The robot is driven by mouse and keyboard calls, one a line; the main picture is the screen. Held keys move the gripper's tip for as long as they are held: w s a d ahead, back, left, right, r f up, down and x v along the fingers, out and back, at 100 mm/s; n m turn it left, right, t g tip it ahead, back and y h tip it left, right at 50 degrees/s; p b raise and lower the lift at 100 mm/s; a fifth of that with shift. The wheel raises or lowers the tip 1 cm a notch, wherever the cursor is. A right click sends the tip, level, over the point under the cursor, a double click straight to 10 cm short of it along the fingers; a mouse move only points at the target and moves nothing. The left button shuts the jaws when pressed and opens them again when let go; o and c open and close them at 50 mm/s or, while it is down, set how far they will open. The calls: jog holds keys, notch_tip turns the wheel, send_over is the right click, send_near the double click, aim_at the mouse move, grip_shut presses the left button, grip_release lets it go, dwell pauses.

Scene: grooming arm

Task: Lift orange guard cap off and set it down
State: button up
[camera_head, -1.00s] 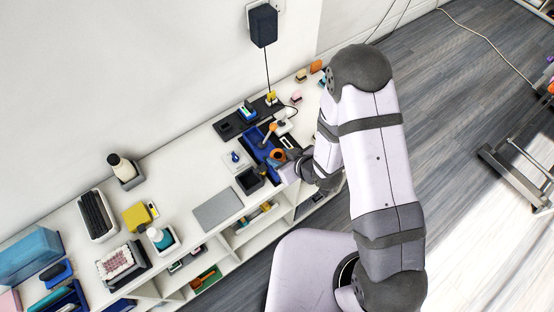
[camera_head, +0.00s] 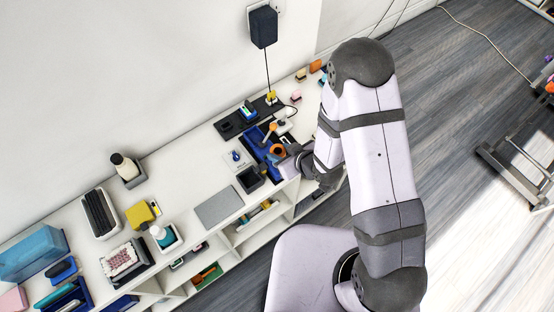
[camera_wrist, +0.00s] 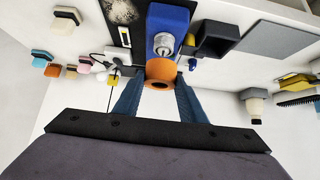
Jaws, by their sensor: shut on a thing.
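The orange guard cap (camera_wrist: 161,72) is a short ring with a dark hole, held between the two blue fingers of my gripper (camera_wrist: 158,92) in the wrist view. My gripper is shut on it. Behind the cap, a metallic round fitting (camera_wrist: 163,43) shows on the blue holder (camera_wrist: 168,20). The cap appears apart from this fitting. In the head view, the orange cap (camera_head: 278,151) shows at my gripper (camera_head: 285,157), over the front of the blue holder (camera_head: 256,138). My wrist hides part of that area.
A black open box (camera_head: 249,179) stands left of the holder, with a grey mat (camera_head: 219,206) beyond it. The grey mat gives clear flat room. Small coloured pieces (camera_wrist: 66,70) and a cable (camera_wrist: 111,92) lie on the other side. Shelves are under the counter edge.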

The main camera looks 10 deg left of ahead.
jog(key=shift+a, duration=0.1)
jog(key=s+a+f+n+g+y+b, duration=0.1)
jog(key=s+a+f+n+g+b, duration=0.1)
jog(key=s+a, duration=1.1)
jog(key=shift+s+a+f+n+g+y, duration=0.45)
jog(key=shift+a+n, duration=0.15)
jog(key=shift+n, duration=0.6)
jog(key=shift+f, duration=0.2)
jog(key=shift+f+b, duration=2.65)
jog(key=shift+f, duration=0.45)
jog(key=o, duration=1.4)
